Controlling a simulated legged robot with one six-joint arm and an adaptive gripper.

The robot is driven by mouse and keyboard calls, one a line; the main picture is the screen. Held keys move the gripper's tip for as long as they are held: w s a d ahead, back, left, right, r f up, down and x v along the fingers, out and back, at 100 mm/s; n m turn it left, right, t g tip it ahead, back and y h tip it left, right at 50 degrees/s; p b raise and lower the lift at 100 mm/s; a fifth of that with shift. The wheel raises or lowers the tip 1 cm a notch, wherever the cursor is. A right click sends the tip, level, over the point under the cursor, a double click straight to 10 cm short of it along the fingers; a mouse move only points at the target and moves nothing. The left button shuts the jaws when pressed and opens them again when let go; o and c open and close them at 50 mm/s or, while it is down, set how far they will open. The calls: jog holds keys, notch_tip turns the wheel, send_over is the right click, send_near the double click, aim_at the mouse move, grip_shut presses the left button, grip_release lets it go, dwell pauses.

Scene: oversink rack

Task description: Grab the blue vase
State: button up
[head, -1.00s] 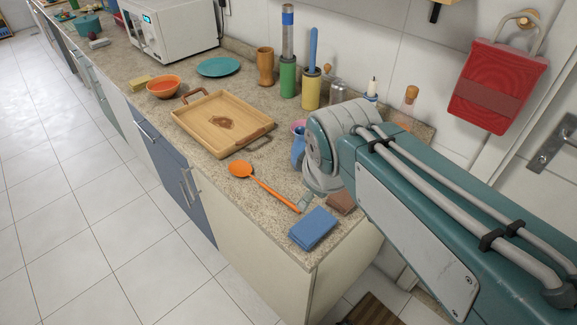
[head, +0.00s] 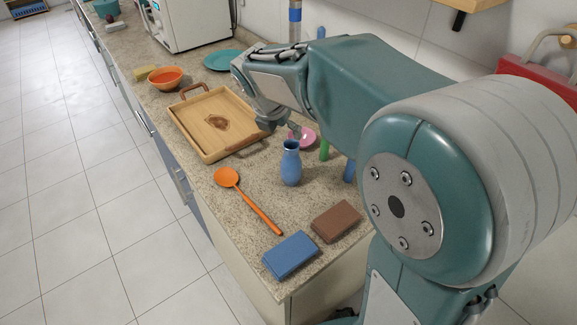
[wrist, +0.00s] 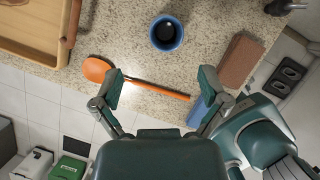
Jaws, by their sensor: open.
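The blue vase (head: 291,163) stands upright on the granite counter, right of the orange spoon, in the head view. In the wrist view I look down on the vase (wrist: 166,33), with its round dark mouth at top centre. My gripper (wrist: 160,84) is open and empty, its two fingers spread wide. The vase lies ahead of the fingertips in that view, apart from them and roughly in line with the gap. In the head view my gripper is mostly hidden by my arm, behind and above the vase.
The orange spoon (head: 246,196), a blue block (head: 291,255) and a brown block (head: 337,221) lie near the counter's front end. A wooden tray (head: 188,128) is left of the vase. A pink dish (head: 303,138) is close behind it. Bare counter surrounds the vase's front.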

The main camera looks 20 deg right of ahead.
aim_at(291, 147)
jog(key=x, duration=0.3)
jog(key=shift+d, duration=0.45)
jog(key=x, duration=0.4)
jog(key=shift+s+f, duration=0.15)
jog(key=shift+f, duration=0.25)
jog(key=shift+a+f, duration=0.1)
jog(key=shift+f, duration=0.15)
grip_shut()
